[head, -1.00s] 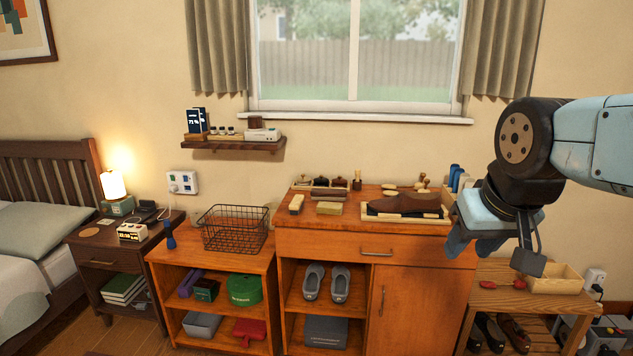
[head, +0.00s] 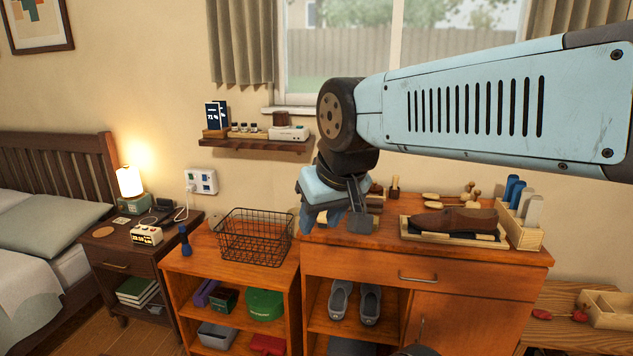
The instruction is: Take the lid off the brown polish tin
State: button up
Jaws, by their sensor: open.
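My gripper (head: 335,222) is open and empty in the head view, pointing down over the left part of the orange-brown cabinet top (head: 385,252). It covers most of the back left corner there. A small dark brown object (head: 376,188) shows just right of my wrist, next to an upright wooden-handled brush (head: 395,187). It may be a polish tin, but it is too small and too covered to tell. No lid can be made out clearly. I cannot tell whether my fingers touch anything.
A brown shoe (head: 455,220) lies on a tray right of my gripper, before several brushes. A wooden holder (head: 525,228) with blue and grey rolls stands at the right end. A black wire basket (head: 255,238) stands on the lower shelf unit to the left. The cabinet's front strip is clear.

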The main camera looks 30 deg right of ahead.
aim_at(375, 187)
jog(key=z, duration=0.2)
jog(key=i, duration=1.1)
jog(key=z, duration=0.7)
jog(key=i, duration=0.25)
jog(key=z, duration=0.3)
jog(key=k, duration=0.8)
jog(key=z, duration=0.2)
jog(key=i, duration=0.8)
jog(key=u, duration=0.1)
